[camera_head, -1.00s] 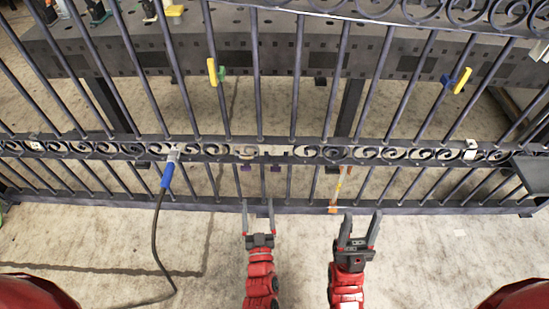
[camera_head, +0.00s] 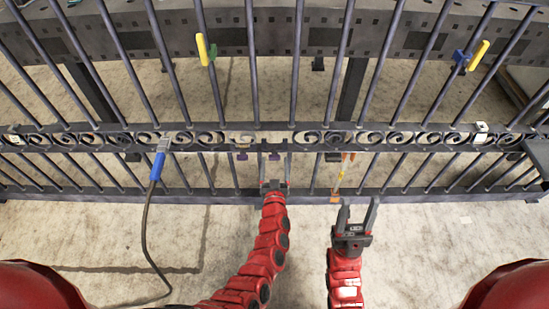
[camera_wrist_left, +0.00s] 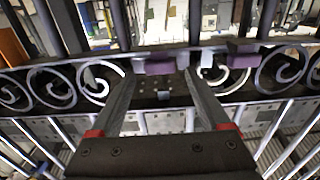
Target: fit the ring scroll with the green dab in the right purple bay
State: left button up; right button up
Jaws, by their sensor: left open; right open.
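My left gripper (camera_head: 275,152) is open at the gate's scroll band. In the left wrist view its fingers (camera_wrist_left: 160,78) are spread, with nothing visibly gripped. Ahead of them is a stretch of band without scrolls, with a dark plate behind. A left purple piece (camera_wrist_left: 160,67) sits between the fingertips and a right purple piece (camera_wrist_left: 240,60) lies to their right. Both also show small in the head view, the left (camera_head: 241,156) and the right (camera_head: 274,156). My right gripper (camera_head: 357,205) is open and empty in front of the gate. I cannot make out a green dab on any scroll.
The dark gate's bars and scroll band (camera_head: 400,138) span the view. A blue-handled tool (camera_head: 157,166) with a cable hangs on the band at left. A grey table (camera_head: 280,35) stands behind.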

aim_at(275, 158)
pick_arm(q)
jog(key=shift+w+b, duration=0.3)
jog(key=shift+w, duration=1.5)
jog(key=shift+c, duration=0.3)
grip_shut()
